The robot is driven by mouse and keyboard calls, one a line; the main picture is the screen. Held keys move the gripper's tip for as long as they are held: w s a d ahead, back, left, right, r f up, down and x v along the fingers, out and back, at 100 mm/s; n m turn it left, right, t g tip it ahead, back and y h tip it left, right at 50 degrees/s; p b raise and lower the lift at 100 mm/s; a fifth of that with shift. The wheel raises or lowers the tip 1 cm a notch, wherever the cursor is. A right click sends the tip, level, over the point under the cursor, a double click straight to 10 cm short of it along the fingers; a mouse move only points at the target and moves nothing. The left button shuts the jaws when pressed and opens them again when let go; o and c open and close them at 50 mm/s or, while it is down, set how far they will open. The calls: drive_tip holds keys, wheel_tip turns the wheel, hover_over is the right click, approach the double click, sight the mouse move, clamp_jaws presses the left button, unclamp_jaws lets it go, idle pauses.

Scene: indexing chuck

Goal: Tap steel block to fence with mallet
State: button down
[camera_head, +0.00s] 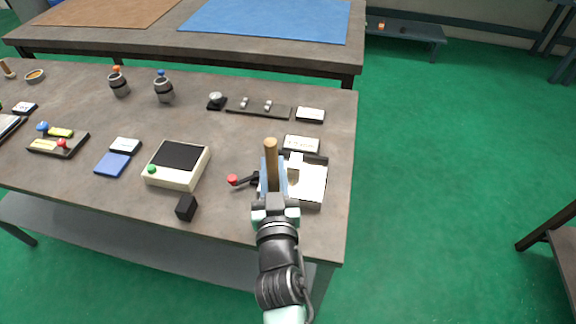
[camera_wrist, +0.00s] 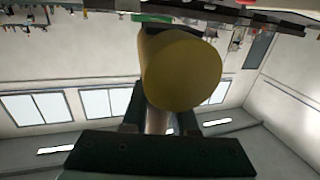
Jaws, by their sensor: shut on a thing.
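My gripper (camera_head: 273,200) is shut on the mallet (camera_head: 271,155). A tan, rod-shaped part of the mallet stands up beyond the fingers in the head view. In the wrist view a thick yellow-brown round end of the mallet (camera_wrist: 183,72) fills the middle, with a silvery shaft (camera_wrist: 158,120) below it between the dark fingers. The gripper is over the left side of a fixture with a pale plate (camera_head: 312,185). A small light block, perhaps the steel block (camera_head: 295,161), is at its back, just right of the mallet. A dark edge behind it may be the fence. Contact there cannot be told.
A red-knobbed lever (camera_head: 234,180) sticks out left of the fixture, and blue parts show behind my gripper. A cream box with a black top (camera_head: 177,164) and a black cube (camera_head: 186,207) stand left. A labelled block (camera_head: 301,144) is behind. The table's right edge is close.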

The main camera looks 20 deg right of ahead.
sight(289, 166)
drive_tip(key=shift+m+h, duration=0.6)
drive_tip(key=shift+h, duration=0.3)
drive_tip(key=d+r, duration=0.1)
drive_tip(key=w+d+r, duration=0.1)
drive_tip(key=d, duration=0.1)
drive_tip(key=shift+d+r, duration=0.1)
drive_tip(key=shift+r, duration=0.15)
drive_tip(key=shift+s+f+b, duration=0.1)
drive_tip(key=shift+b, duration=0.45)
drive_tip(key=f+b, duration=0.2)
drive_tip(key=w+f+b, duration=0.1)
drive_tip(key=f+b, duration=0.1)
drive_tip(key=d+f+b, duration=0.1)
drive_tip(key=b, duration=0.1)
drive_tip(key=shift+w+f, duration=0.2)
drive_tip(key=shift+f, duration=0.2)
drive_tip(key=shift+w, duration=0.1)
drive_tip(key=shift+w+d, duration=0.55)
drive_tip(key=shift+w, duration=0.15)
